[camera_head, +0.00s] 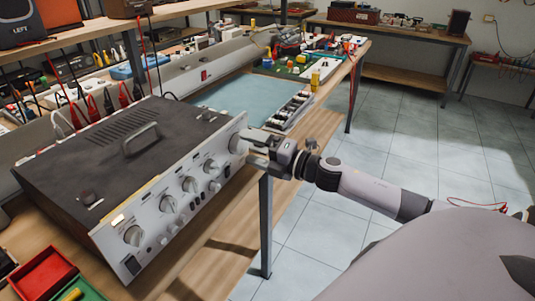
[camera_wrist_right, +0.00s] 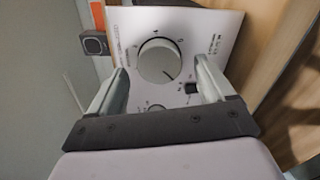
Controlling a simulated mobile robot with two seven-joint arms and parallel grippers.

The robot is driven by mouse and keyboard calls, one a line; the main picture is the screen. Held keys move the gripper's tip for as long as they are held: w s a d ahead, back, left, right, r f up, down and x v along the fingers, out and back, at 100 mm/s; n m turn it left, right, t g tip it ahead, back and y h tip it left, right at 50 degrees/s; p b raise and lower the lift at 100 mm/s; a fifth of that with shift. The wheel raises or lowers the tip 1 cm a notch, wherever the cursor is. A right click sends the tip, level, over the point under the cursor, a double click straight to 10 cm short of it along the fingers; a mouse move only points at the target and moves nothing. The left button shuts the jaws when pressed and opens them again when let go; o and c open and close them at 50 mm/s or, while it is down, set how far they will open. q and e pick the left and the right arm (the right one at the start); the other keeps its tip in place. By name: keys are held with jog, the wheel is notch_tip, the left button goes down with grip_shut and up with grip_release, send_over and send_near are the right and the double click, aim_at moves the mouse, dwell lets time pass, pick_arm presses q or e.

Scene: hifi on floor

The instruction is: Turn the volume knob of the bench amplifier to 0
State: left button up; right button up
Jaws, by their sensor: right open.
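The bench amplifier (camera_head: 120,150) is a dark box with a silver front panel, standing on the wooden bench at the left in the head view. Its large round volume knob (camera_wrist_right: 160,60) is in the upper middle of the wrist view, with numerals printed around it and a dark pointer line toward its lower right. In the head view the knob (camera_head: 237,144) is at the panel's far end, partly hidden by my right gripper (camera_head: 254,148). That gripper (camera_wrist_right: 161,68) is open, its fingers on either side of the knob with gaps visible. My left gripper is not in view.
Several smaller knobs (camera_head: 168,204) line the panel. Red and green trays (camera_head: 45,272) lie at the lower left. A blue mat (camera_head: 235,97) and boards lie behind. The tiled floor at right is clear.

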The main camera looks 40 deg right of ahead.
jog(key=shift+b+v, duration=0.35)
jog(key=shift+v, duration=2.5)
